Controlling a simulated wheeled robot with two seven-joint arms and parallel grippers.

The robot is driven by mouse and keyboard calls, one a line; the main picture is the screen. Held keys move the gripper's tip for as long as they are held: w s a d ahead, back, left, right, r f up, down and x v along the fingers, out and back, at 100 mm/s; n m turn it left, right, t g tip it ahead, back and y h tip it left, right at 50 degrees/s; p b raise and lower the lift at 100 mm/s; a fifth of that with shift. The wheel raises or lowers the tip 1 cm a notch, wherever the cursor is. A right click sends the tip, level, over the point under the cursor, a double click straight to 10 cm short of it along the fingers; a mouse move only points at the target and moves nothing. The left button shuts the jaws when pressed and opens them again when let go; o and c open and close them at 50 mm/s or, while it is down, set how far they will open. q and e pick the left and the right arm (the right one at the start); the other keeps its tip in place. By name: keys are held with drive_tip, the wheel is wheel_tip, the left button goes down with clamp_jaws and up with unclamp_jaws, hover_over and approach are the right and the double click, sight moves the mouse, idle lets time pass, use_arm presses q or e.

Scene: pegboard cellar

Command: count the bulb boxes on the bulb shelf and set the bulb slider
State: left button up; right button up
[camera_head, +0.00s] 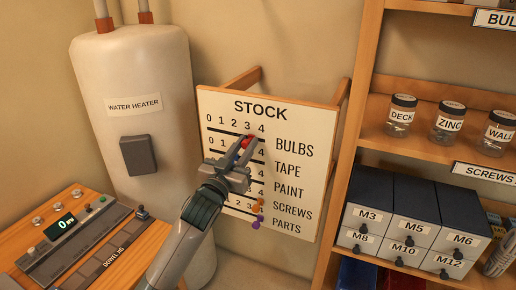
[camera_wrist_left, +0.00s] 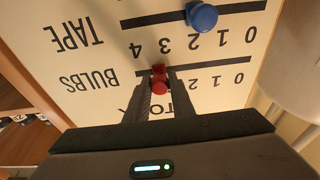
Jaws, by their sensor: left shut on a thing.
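The STOCK board (camera_head: 222,108) hangs on the wall, with rows for bulbs, tape, paint, screws and parts, each marked 0 to 4. The red bulb slider knob (camera_head: 247,142) is on the top row at about 3. It also shows in the wrist view (camera_wrist_left: 159,84), where the board is upside down. My left gripper (camera_head: 241,150) is shut on this knob, one finger on each side, and hides part of the scale. The bulb shelf (camera_head: 429,8) is cut off at the top right; its label reads "BUL", and no bulb boxes show. My right gripper is not in view.
A blue knob (camera_wrist_left: 202,16) sits on the tape row, close below the bulbs row. Orange (camera_head: 258,204) and purple (camera_head: 255,225) knobs are lower on the board. A water heater (camera_head: 135,75) stands left, a control panel (camera_head: 75,240) lower left, and shelving with jars (camera_head: 401,116) and drawers right.

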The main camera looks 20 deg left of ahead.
use_arm(q)
drive_tip(key=shift+s+d, duration=0.1)
drive_tip(key=shift+d, duration=1.2)
drive_tip(key=o, duration=1.7)
drive_tip(key=shift+c, duration=0.2)
drive_tip(key=shift+s+p, duration=0.2)
drive_tip(key=shift+p, duration=0.3)
drive_tip(key=shift+s, duration=0.1)
drive_tip(key=r+p+v, duration=0.1)
drive_tip(key=p+v, duration=0.1)
drive_tip(key=v, duration=0.6)
drive_tip(key=shift+s+r+p, duration=0.3)
drive_tip(key=shift+s+p, duration=0.1)
drive_tip(key=shift+s, duration=0.15)
drive_tip(key=shift+a+f, duration=0.1)
drive_tip(key=shift+a, duration=0.1)
